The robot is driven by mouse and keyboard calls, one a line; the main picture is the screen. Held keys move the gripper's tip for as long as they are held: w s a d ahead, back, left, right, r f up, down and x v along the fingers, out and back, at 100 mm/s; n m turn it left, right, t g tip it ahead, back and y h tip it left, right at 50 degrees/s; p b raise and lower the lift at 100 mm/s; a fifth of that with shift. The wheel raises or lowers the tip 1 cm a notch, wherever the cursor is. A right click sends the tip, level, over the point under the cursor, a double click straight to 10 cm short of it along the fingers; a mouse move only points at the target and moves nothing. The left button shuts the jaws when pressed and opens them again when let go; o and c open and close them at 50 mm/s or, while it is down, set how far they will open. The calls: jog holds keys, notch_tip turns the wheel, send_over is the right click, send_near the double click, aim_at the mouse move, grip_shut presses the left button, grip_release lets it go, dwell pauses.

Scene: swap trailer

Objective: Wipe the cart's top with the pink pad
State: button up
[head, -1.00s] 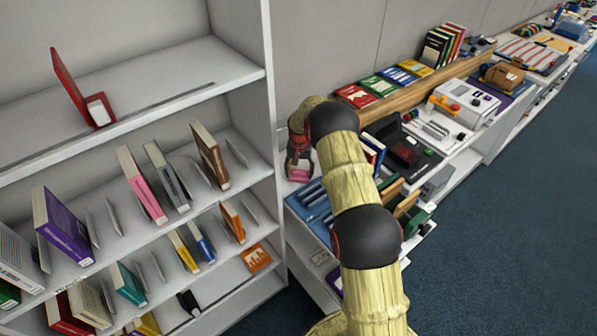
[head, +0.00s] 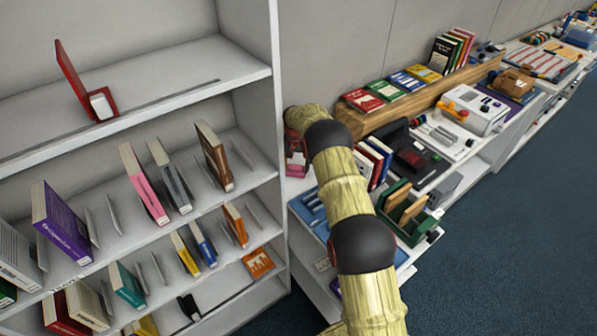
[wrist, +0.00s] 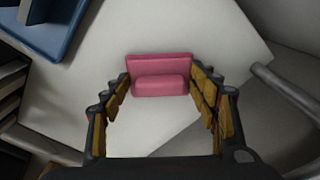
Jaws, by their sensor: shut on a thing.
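The pink pad (wrist: 160,83) has a flat back and a raised grip. It is between the fingers of my gripper (wrist: 161,88), which is shut on it. In the wrist view the pad is over the white cart top (wrist: 222,38); I cannot tell whether it touches. In the head view the pad (head: 296,171) shows small beside the bookcase, below my gripper (head: 294,150). My arm hides part of the cart top there.
A bookcase (head: 262,110) stands close on the left. A blue tray (head: 309,209) lies nearby, also at the upper left of the wrist view (wrist: 66,38). Books and a green box (head: 408,220) are right of my arm. A grey rail (wrist: 288,92) runs at the wrist view's right.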

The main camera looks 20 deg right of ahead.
jog(key=shift+w+a+f, duration=0.1)
jog(key=shift+w+a, duration=0.05)
jog(key=shift+w, duration=0.35)
jog(key=shift+r+p, duration=1.1)
jog(key=shift+r, duration=1.95)
jog(key=shift+r, duration=0.1)
jog(key=shift+r+p, duration=0.7)
jog(key=shift+r, duration=0.8)
jog(key=shift+f, duration=0.15)
